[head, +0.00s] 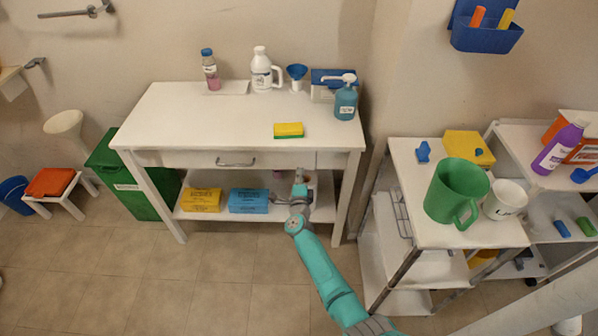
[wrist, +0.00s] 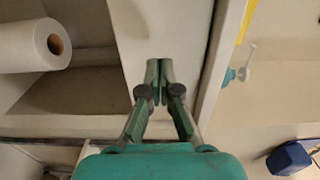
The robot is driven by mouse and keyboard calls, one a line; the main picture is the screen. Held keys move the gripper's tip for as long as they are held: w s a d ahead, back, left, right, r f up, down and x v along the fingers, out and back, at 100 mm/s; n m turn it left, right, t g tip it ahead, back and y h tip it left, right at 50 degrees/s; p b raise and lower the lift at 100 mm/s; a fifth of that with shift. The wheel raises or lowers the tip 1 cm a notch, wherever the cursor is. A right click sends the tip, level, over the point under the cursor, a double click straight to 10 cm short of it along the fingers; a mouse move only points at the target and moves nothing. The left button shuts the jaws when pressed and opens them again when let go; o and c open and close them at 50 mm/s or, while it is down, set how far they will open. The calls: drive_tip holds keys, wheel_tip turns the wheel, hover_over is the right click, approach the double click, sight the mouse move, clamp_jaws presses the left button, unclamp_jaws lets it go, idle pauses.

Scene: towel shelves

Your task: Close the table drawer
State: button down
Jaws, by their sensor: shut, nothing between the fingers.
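The white table (head: 190,105) stands against the back wall. Its drawer (head: 190,159) has a grey handle (head: 236,162) in the front. The drawer front looks about flush with the table frame, and I cannot tell whether a small gap remains. My gripper (head: 299,174) is at the right part of the table's front, right of the handle. In the wrist view my gripper (wrist: 158,72) is shut and empty, its fingertips over a white panel (wrist: 142,25) of the table. I cannot tell whether the fingertips touch it.
A yellow box (head: 201,200) and a blue box (head: 249,201) sit on the lower shelf. A sponge (head: 288,130) and bottles stand on the tabletop. A white cart (head: 410,235) with a green mug (head: 456,190) is at right. The floor in front is clear.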

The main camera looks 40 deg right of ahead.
drive_tip(key=v, duration=0.9)
drive_tip(key=shift+s+a, duration=0.1)
drive_tip(key=shift+a, duration=0.05)
drive_tip(key=s+a+r+n+t+y, duration=0.1)
drive_tip(key=s+a+n+y, duration=0.2)
drive_tip(key=s+a+n, duration=0.75)
drive_tip(key=s+a+r+n+t+y, duration=0.1)
drive_tip(key=s+n+t+y, duration=0.15)
drive_tip(key=s, duration=1.55)
drive_tip(key=s+a+r+n+g+y, duration=0.1)
drive_tip(key=s+a+r+n+y, duration=0.1)
drive_tip(key=s+r+n, duration=0.4)
drive_tip(key=s+a+r+n+g+y, duration=0.2)
drive_tip(key=s+r+n, duration=0.4)
drive_tip(key=s, duration=0.8)
wheel_tip(320, 180, up, 4)
drive_tip(key=a+y, duration=0.1)
drive_tip(key=a, duration=0.1)
drive_tip(key=shift+a+f, duration=0.2)
drive_tip(key=shift+a, duration=0.2)
